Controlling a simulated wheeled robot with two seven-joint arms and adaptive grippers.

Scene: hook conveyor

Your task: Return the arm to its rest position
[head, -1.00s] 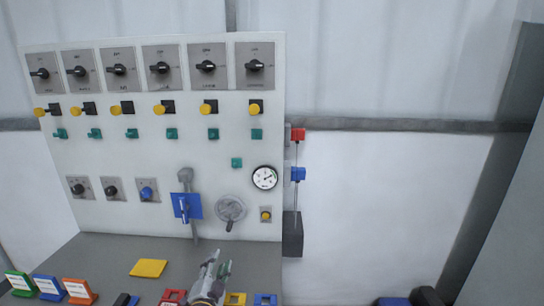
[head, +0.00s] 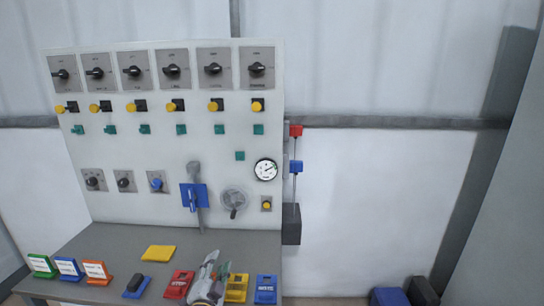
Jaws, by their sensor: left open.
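My left gripper (head: 208,274) shows at the bottom centre of the head view, over the front of the grey bench. It is open, and nothing shows between its fingers. It is between a red block (head: 179,284) and a yellow block (head: 237,287), in front of the white control panel (head: 140,225). Whether it touches either block I cannot tell. My right gripper is not in view.
The grey bench (head: 108,238) carries a blue block (head: 266,289), a yellow plate (head: 158,252), a blue piece with a black top (head: 137,285) and green, blue and orange stands (head: 97,272). Blue and black objects (head: 390,297) stand low at right.

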